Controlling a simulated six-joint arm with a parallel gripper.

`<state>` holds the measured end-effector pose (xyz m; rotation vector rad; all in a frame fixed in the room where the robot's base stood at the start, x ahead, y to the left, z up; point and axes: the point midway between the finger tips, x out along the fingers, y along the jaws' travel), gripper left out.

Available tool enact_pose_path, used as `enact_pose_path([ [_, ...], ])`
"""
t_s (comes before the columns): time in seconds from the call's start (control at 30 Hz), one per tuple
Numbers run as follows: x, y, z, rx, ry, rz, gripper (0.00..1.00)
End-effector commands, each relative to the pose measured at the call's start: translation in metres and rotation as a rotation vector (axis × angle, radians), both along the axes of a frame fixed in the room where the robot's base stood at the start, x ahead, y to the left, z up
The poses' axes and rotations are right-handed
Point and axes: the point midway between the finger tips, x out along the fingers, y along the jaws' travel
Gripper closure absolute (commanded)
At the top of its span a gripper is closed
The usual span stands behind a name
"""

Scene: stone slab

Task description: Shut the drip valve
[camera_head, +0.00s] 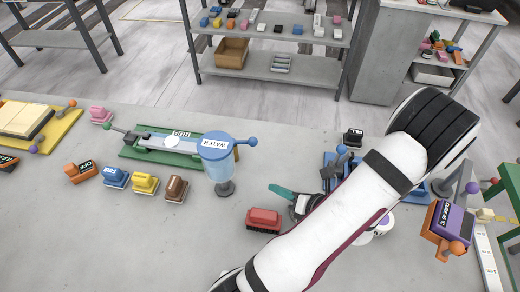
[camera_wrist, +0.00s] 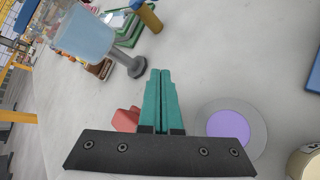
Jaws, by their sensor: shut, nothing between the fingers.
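The blue WATER container (camera_head: 216,146) stands at the middle of the slab, beside a green base (camera_head: 140,155) with a label and a white disc. A blue lever with a round knob (camera_head: 252,142) sticks out on its right; I cannot tell whether this is the drip valve. A dark grey foot (camera_head: 225,188) sits below the container. In the wrist view the container (camera_wrist: 85,35) is at upper left and the grey foot (camera_wrist: 137,67) lies just beyond my fingertips. My gripper (camera_head: 271,188) has teal fingers pressed together and empty, right of the foot and apart from it.
A red brush-like block (camera_head: 264,218) lies close by my gripper. Yellow (camera_head: 144,183), brown (camera_head: 176,188) and blue (camera_head: 115,177) blocks sit left of the container. A purple-topped disc (camera_wrist: 231,125) is right of my fingers. An orange-purple box (camera_head: 448,222) stands at right.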

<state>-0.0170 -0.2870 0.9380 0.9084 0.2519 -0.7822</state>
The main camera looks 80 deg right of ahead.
Motion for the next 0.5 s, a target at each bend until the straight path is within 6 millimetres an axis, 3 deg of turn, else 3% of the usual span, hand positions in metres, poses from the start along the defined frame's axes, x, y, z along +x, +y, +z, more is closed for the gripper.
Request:
enact_pose_path([
  [0.1, -0.005, 0.005, 0.02, 0.183, -0.395, -0.31, 1.0],
  [0.2, -0.015, 0.005, 0.034, 0.279, -0.637, -0.475, 1.0],
  [0.3, -0.019, 0.005, 0.04, 0.318, -0.743, -0.54, 1.0],
  [0.5, -0.02, 0.004, 0.041, 0.32, -0.751, -0.544, 1.0],
])
